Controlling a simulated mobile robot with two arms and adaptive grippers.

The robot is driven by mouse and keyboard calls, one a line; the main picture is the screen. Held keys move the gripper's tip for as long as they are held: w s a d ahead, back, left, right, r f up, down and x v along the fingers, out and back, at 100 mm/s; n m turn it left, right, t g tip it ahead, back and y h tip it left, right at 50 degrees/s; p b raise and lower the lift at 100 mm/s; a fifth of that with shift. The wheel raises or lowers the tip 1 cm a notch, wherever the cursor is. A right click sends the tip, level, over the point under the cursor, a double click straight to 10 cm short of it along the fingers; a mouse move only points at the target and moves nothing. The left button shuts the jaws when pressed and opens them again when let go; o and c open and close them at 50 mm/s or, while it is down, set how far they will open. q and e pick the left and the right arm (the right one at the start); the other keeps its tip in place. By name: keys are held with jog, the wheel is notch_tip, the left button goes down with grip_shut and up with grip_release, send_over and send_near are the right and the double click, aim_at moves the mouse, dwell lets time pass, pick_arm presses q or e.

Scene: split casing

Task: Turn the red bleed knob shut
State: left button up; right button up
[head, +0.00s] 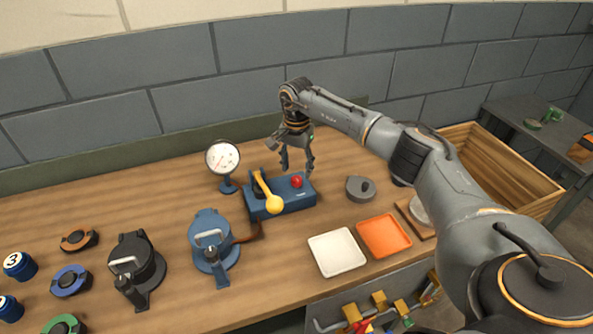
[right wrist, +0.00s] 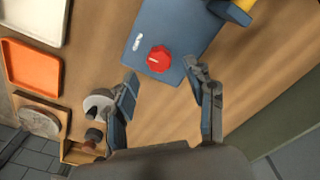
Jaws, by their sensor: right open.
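The red bleed knob (head: 297,181) sits on top of a blue pump block (head: 290,202) near the back of the bench. The block also carries a yellow lever (head: 268,193) to the left of the knob. My right gripper (head: 297,170) is open and empty above the knob, its fingers pointing down. In the right wrist view the knob (right wrist: 159,59) shows ahead of the two spread fingers (right wrist: 163,92), apart from both. My left gripper is not in view.
A pressure gauge (head: 223,158) stands left of the block. A grey round part (head: 360,189) sits to its right. A white tray (head: 337,252) and an orange tray (head: 384,236) lie in front. Blue (head: 213,245) and black (head: 135,265) lidded casings stand front left.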

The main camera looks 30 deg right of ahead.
aim_at(297, 178)
jog(key=shift+f, duration=1.65)
grip_shut()
